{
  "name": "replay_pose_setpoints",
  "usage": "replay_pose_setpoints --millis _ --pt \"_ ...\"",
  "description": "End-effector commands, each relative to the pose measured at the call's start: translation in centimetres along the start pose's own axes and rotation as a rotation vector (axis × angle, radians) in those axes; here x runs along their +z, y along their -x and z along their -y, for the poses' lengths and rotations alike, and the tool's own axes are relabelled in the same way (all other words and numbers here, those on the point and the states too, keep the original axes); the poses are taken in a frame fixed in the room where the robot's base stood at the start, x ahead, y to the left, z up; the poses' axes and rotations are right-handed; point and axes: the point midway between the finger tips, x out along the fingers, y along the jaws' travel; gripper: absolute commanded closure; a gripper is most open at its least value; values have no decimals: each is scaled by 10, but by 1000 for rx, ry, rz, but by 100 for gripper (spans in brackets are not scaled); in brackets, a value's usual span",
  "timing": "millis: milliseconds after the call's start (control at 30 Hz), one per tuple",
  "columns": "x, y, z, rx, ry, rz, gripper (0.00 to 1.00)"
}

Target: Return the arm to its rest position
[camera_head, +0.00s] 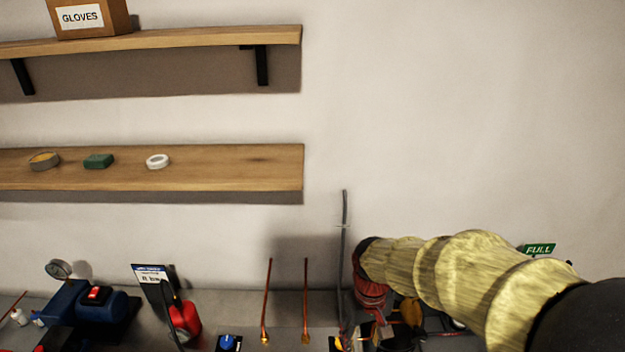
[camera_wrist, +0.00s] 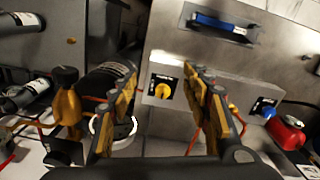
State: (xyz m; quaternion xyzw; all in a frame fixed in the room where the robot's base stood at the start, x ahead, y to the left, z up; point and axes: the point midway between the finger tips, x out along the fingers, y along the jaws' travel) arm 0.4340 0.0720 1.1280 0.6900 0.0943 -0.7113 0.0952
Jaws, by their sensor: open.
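My gripper (camera_wrist: 161,74) is open in the wrist view, its two yellow-and-black fingers apart with nothing held between them. Beyond the gap is a grey metal panel with a yellow knob (camera_wrist: 163,90) on a dark plate. I cannot tell from this view how far the fingertips are from the panel. In the head view my arm (camera_head: 470,275) reaches in from the lower right over the bench, and it hides much of what lies behind it. My gripper cannot be made out clearly there.
Wrist view: black cylinders (camera_wrist: 106,80), a blue-handled drawer or bracket (camera_wrist: 220,24), a red container (camera_wrist: 286,132). Head view: copper rods (camera_head: 306,300), a grey upright pipe (camera_head: 344,260), a blue pump (camera_head: 90,302), a shelf (camera_head: 230,168). The wall at upper right is clear.

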Motion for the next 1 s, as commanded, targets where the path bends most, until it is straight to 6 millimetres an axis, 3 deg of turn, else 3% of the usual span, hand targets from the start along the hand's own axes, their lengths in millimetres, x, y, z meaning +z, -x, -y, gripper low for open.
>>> replay_pose_setpoints --millis 300,600,800,1000 --pt "73 41 -13 11 -127 -149 52" --pt "130 59 -21 30 -207 -328 52" --pt "151 71 -27 51 -241 -455 52" --pt "156 81 -32 64 -262 -522 52"
